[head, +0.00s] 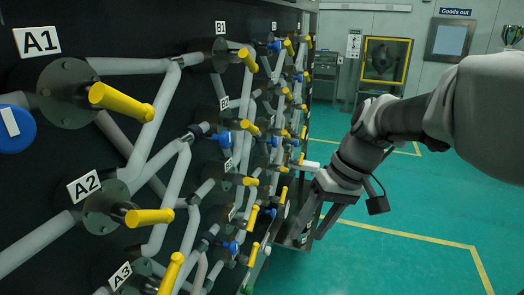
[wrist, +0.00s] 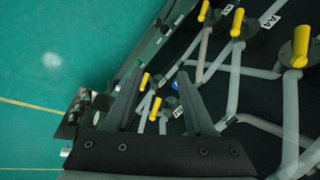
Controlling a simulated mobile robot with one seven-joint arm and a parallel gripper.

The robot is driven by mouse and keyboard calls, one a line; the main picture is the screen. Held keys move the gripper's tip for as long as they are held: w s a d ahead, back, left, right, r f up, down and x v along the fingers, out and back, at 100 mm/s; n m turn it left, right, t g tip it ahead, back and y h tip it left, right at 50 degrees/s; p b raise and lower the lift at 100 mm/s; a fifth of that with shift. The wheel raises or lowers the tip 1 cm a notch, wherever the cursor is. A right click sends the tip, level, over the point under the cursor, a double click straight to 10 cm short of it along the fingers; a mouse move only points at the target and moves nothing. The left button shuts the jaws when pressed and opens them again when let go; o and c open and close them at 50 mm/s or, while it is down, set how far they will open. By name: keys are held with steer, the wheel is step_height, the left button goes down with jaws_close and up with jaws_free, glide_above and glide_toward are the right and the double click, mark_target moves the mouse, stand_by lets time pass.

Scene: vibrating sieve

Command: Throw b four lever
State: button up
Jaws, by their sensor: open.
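The dark panel carries rows of yellow levers on grey pipes. In the head view a small tag, too small to read surely, stands fourth down the B column. The yellow lever beside it (head: 253,219), most likely B4, is tilted near upright. My gripper (head: 302,228) is to the right of it, apart from the panel's front, with fingers angled downward. In the wrist view my gripper (wrist: 158,96) is open and empty. Two yellow levers (wrist: 145,80) (wrist: 155,108) show between its fingers, farther off; which they are I cannot tell.
Tags A1 (head: 37,39) and A2 (head: 84,187) mark nearer levers. Blue knobs (head: 222,138) and pipes crowd the panel. A white-tipped part (head: 310,166) juts out near my gripper. Green floor (head: 400,240) to the right is clear.

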steer(key=w+a+f+n+g+y+b, duration=0.1)
steer(key=w+f+n+g+y+b, duration=0.1)
steer(key=w+f+y+b, duration=0.6)
steer(key=n+t+y+b, duration=0.1)
steer(key=n+t+y, duration=0.1)
steer(key=y, duration=0.4)
glide_toward(252, 218)
steer(key=a, duration=0.3)
steer(key=a+b, duration=0.1)
steer(key=a, duration=0.2)
steer(key=a+b, duration=0.1)
steer(key=a, duration=0.3)
steer(key=shift+w+f, duration=0.25)
steer(key=shift+w, duration=0.1)
jaws_close()
